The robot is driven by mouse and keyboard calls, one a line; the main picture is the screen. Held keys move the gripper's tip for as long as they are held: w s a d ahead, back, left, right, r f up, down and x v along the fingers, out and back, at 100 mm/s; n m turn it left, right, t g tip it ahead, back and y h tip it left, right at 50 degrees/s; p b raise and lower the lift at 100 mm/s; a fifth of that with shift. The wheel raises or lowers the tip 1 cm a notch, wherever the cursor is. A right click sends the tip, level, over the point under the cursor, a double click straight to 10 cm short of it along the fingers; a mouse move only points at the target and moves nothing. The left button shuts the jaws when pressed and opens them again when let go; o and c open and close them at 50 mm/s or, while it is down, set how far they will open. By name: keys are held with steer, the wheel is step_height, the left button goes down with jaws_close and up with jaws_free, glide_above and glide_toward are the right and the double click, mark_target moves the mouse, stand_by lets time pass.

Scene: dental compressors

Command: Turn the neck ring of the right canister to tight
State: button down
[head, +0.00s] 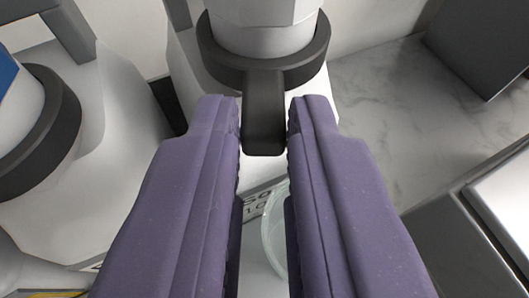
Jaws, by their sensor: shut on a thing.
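The right canister (190,85) is white and stands upright at the top middle of the head view. Its black neck ring (222,62) goes around the pale neck, with a black tab (264,110) pointing down toward me. My gripper (264,122) has purple padded fingers, one on each side of the tab, and is shut on it. The fingers cover much of the canister's front, and only part of a printed label shows between them. I cannot tell from this view how tight the ring is.
Another white canister (115,145) with a black ring (62,125) stands close on the left. A clear round rim (272,235) shows below, between the fingers. Grey box-like units stand at the right. Bare marbled surface (375,110) lies right of the canister.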

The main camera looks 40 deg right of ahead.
steer(key=shift+w+a+r+m+g+h+p, duration=0.1)
steer(key=shift+w+a+m+g+h+p, duration=0.4)
steer(key=shift+m+g+h+p, duration=0.65)
steer(key=shift+t+y+p, duration=0.25)
steer(key=shift+t+p, duration=0.1)
steer(key=c, duration=1.1)
jaws_free()
steer(key=shift+w, duration=0.1)
steer(key=p+v, duration=0.1)
steer(key=v, duration=0.6)
steer(key=shift+s+a, duration=0.25)
steer(key=shift+s, duration=0.05)
steer(key=shift+a, duration=0.1)
